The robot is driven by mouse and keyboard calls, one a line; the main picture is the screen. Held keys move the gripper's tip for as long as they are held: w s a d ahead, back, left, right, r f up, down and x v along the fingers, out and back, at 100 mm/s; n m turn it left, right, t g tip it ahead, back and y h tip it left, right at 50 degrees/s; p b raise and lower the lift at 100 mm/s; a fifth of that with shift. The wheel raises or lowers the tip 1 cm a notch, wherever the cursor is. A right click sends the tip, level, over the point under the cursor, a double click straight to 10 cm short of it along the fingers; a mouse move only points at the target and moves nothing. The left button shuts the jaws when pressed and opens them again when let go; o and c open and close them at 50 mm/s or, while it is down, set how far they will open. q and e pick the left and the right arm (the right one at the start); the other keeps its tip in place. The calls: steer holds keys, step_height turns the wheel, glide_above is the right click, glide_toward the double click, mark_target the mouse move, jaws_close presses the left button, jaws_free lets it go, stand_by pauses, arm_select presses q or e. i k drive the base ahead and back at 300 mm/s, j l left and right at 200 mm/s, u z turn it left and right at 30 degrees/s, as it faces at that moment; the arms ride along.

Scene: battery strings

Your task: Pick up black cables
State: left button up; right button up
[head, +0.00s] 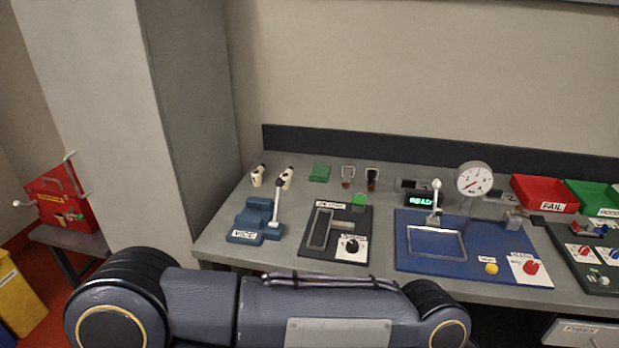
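I cannot clearly pick out black cables. A small dark item with a brownish lower end (372,178) stands at the back of the grey workbench (222,232); it may be a cable piece, but it is too small to tell. A similar lighter item (347,175) stands just left of it. Neither of my grippers is in view. A link of my own arm crosses the bottom of the head view and hides the bench's front edge there.
Red (545,207) and green (597,210) bins sit at right. A grey pillar (110,110) rises left. A red box (62,205) is far left.

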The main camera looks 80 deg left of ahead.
mark_target(371, 179)
steer(key=u, duration=2.5)
